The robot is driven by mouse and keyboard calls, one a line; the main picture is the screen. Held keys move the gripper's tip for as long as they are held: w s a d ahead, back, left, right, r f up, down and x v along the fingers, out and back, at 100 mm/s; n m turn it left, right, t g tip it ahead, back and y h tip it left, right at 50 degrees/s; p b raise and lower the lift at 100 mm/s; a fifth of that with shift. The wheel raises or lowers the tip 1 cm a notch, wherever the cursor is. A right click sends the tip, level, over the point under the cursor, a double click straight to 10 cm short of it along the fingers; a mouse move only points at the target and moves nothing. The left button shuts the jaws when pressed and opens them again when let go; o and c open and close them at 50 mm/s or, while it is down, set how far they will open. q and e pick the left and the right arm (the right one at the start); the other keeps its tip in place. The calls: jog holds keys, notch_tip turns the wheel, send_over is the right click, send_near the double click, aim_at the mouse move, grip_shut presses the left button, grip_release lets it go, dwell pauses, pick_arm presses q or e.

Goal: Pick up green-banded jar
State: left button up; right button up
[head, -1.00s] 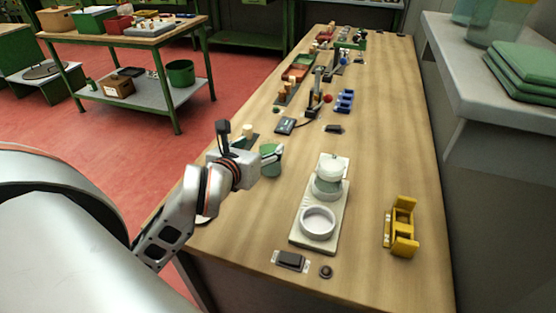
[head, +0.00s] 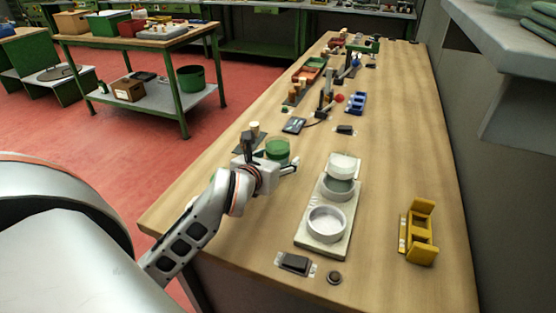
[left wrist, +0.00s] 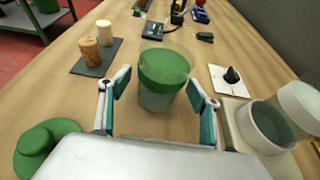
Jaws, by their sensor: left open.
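The green-banded jar (head: 277,151) stands upright on the wooden bench. In the left wrist view the jar (left wrist: 165,72) is clear, with a wide green band and a see-through upper part. My left gripper (head: 272,163) is open at the near side of the jar. In the left wrist view the two fingers of the left gripper (left wrist: 160,92) are spread to either side of the jar, with gaps on both sides. I cannot tell how far the jar sits between the fingertips. My right gripper is out of view.
A green round object (left wrist: 45,140) lies near the left finger. A pale tray (head: 318,241) with white round dishes and a yellow holder (head: 420,236) stand to the right.

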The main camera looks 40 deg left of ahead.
pick_arm(q)
jog(key=shift+w+a+f, duration=0.2)
jog(key=shift+w+f, duration=0.1)
jog(key=shift+w, duration=0.25)
jog(key=shift+r, duration=0.1)
jog(key=c, duration=1.5)
jog(key=shift+r, duration=0.1)
jog(key=shift+r+p, duration=2.65)
jog(key=shift+r, duration=7.15)
